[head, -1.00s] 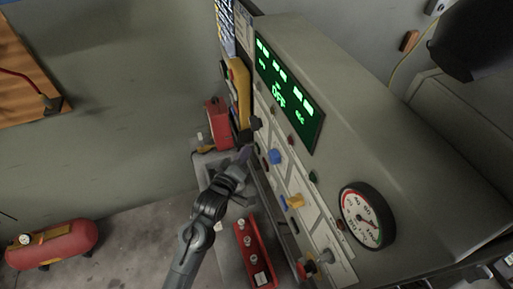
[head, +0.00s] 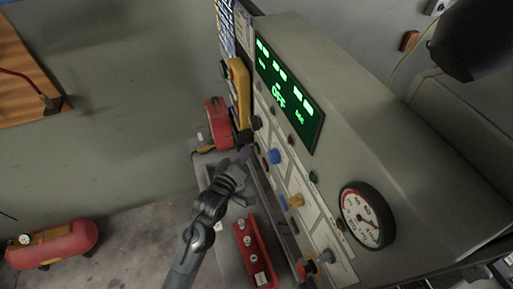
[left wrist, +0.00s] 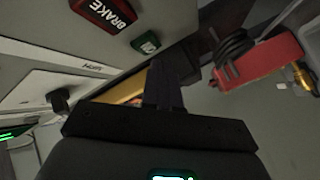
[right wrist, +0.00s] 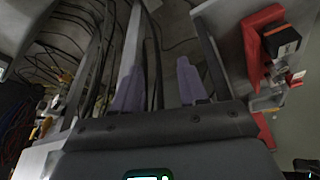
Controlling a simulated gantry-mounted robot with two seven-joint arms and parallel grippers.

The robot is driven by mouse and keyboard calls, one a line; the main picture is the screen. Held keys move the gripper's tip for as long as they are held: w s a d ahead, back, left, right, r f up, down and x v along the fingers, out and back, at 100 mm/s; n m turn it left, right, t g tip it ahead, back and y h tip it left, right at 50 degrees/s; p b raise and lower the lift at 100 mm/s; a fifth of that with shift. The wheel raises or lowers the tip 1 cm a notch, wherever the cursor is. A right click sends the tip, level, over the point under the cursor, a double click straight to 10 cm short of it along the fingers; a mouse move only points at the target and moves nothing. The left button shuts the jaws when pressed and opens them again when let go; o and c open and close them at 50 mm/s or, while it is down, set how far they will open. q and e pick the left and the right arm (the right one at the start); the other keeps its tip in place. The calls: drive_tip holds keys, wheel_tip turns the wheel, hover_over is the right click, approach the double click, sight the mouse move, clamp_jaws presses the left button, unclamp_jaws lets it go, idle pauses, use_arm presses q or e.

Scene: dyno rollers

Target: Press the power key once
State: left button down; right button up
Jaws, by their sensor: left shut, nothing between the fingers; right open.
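The grey console's display (head: 290,90) glows green and reads OFF. No key with a readable power label shows. In the left wrist view, a small green key (left wrist: 146,43), its label too small to read, sits beside a red BRAKE key (left wrist: 108,12). My left gripper (head: 245,155) is shut and empty, near the console's front edge below the display. Its fingers (left wrist: 160,68) point towards the panel edge close to the green key; contact cannot be told. My right gripper (right wrist: 160,68) is open and empty, among cables and rails, and is not visible in the head view.
The sloped panel carries a blue knob (head: 274,157), a yellow knob (head: 296,201) and a round gauge (head: 367,215). A yellow pendant (head: 240,85) hangs at its far end. A red tray (head: 253,254) lies below. A red tank (head: 52,244) stands on the floor.

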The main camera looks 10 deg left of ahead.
use_arm(q)
drive_tip(key=shift+w+d, duration=0.1)
drive_tip(key=shift+d, duration=0.05)
drive_tip(key=shift+w+d, duration=0.15)
drive_tip(key=shift+d, duration=0.05)
idle(0.4)
drive_tip(key=shift+w+d+p, duration=0.2)
drive_tip(key=shift+d+p, duration=0.15)
drive_tip(key=shift+p, duration=0.05)
idle(0.4)
drive_tip(key=shift+a, duration=0.1)
drive_tip(key=shift+s+a+p, duration=0.45)
drive_tip(key=shift+a+p, duration=0.15)
idle(0.4)
